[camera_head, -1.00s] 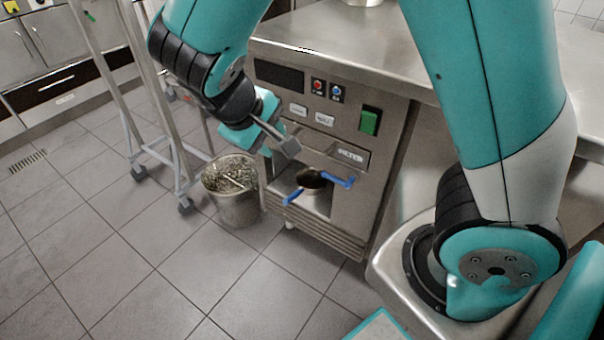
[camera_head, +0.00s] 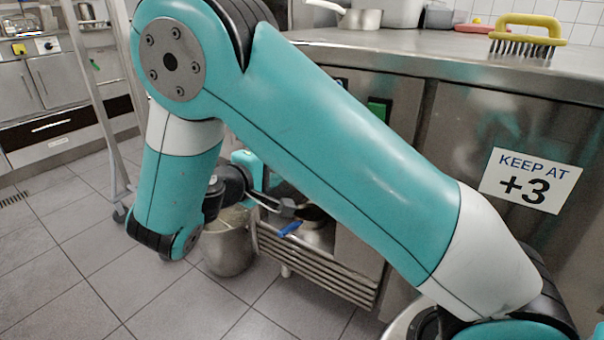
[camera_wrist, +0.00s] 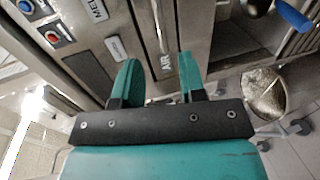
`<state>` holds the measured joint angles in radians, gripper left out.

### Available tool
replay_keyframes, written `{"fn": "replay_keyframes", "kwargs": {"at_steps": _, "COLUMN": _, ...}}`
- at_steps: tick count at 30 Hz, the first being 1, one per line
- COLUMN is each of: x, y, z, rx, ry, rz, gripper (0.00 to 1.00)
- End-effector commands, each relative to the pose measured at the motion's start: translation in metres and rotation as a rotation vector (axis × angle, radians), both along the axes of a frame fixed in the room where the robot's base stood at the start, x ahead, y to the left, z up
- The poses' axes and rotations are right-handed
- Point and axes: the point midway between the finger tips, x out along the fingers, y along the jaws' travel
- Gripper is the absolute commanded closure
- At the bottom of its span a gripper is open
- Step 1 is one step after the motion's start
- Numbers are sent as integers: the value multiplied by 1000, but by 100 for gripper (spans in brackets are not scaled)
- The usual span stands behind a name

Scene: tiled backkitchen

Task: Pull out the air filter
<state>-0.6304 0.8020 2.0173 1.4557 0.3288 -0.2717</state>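My gripper (camera_wrist: 158,78) shows in the wrist view with its two teal fingers apart and nothing clasped between them. It faces the steel front of the machine. A narrow steel plate marked "AIR" (camera_wrist: 166,62), the front of the air filter, lies beyond and between the fingers in this view; the rest of its lettering is cut off or too small to read. I cannot tell whether a finger touches the machine. In the head view my arm covers most of the machine front (camera_head: 365,215), and the air filter is hidden there.
Below the panel, a recess holds a dark round vessel (camera_head: 312,215) and a blue handle (camera_head: 289,228). A metal bucket (camera_head: 228,245) stands on the floor beside the machine. A brush (camera_head: 527,42) lies on the counter (camera_head: 440,58). The tiled floor at front left is clear.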

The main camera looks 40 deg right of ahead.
Motion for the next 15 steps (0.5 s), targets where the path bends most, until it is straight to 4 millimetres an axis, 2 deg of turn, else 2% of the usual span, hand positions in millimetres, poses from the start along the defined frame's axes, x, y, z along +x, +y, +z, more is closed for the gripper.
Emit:
{"fn": "replay_keyframes", "kwargs": {"at_steps": 1, "x": 3, "y": -10, "z": -11, "rx": 3, "ry": -3, "rz": -5, "gripper": 62}}
{"fn": "replay_keyframes", "kwargs": {"at_steps": 9, "x": 21, "y": -62, "z": -17, "rx": 2, "ry": -1, "rz": -6, "gripper": 62}}
{"fn": "replay_keyframes", "kwargs": {"at_steps": 15, "x": 32, "y": -90, "z": -21, "rx": 1, "ry": 0, "rz": -3, "gripper": 62}}
